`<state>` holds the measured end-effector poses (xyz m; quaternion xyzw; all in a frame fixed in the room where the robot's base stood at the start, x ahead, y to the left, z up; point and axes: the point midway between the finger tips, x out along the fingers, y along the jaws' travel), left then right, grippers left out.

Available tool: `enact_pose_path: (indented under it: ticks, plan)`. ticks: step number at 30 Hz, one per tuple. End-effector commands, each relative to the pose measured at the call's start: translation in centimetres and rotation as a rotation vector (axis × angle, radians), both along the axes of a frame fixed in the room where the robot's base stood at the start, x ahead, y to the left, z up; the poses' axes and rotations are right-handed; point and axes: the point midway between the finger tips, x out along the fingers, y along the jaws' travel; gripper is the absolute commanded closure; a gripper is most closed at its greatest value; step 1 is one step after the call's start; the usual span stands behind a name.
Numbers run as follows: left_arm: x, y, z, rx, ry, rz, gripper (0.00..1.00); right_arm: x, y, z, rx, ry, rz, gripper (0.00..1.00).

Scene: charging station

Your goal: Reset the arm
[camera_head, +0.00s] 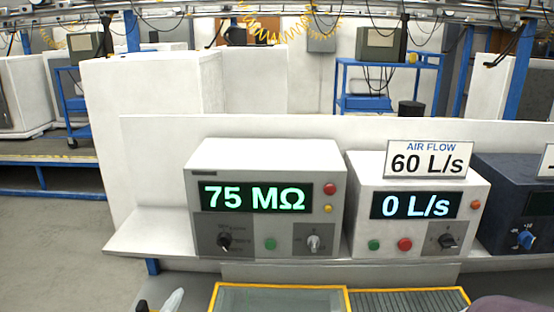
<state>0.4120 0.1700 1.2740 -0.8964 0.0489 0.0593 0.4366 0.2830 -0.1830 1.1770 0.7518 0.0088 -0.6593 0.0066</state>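A pale tip and a small black piece (160,303) show at the bottom edge, left of centre. They look like the end of my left arm, cut off by the frame, and its fingers cannot be made out. A dark rounded shape (505,304) at the bottom right corner may be part of my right arm; no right gripper shows. Nothing is seen held.
A grey meter (265,161) reading 75 MΩ and another meter (365,172) reading 0 L/s stand on a white shelf (150,234). An "AIR FLOW 60 L/s" sign (429,159) and dark box (497,169) are right. Two yellow-rimmed trays (280,287) lie below.

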Motion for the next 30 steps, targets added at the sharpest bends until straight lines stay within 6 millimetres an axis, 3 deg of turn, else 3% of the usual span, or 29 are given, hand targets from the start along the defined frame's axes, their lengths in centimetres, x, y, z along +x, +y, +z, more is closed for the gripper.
enact_pose_path:
  ticks: [8,13,17,21,22,25,30]
  plan:
    - [-1.8,-0.1,-5.8,-0.225,0.338,0.068,0.27,0.0,0.0,-0.3,0.000,0.000,0.000,0.57]
    - [-4.7,0.0,-10.9,-0.407,0.646,0.206,0.27,0.0,0.0,-1.8,0.000,0.001,0.000,0.57]
    - [-8.7,0.4,-15.1,-0.545,0.928,0.402,0.27,0.1,0.0,-4.1,0.000,0.001,0.000,0.57]
    - [-13.5,0.9,-18.8,-0.635,1.201,0.669,0.27,0.1,0.0,-8.1,0.000,0.001,0.000,0.57]
    - [-13.9,1.1,-19.6,-0.636,1.233,0.701,0.27,0.1,0.0,-9.3,0.000,0.001,0.000,0.57]
    - [-12.8,1.3,-20.1,-0.645,1.217,0.701,0.27,0.1,0.0,-10.5,0.000,0.002,0.000,0.57]
    - [-12.8,1.4,-19.8,-0.645,1.219,0.703,0.27,0.1,0.0,-10.1,0.000,0.000,0.000,0.57]
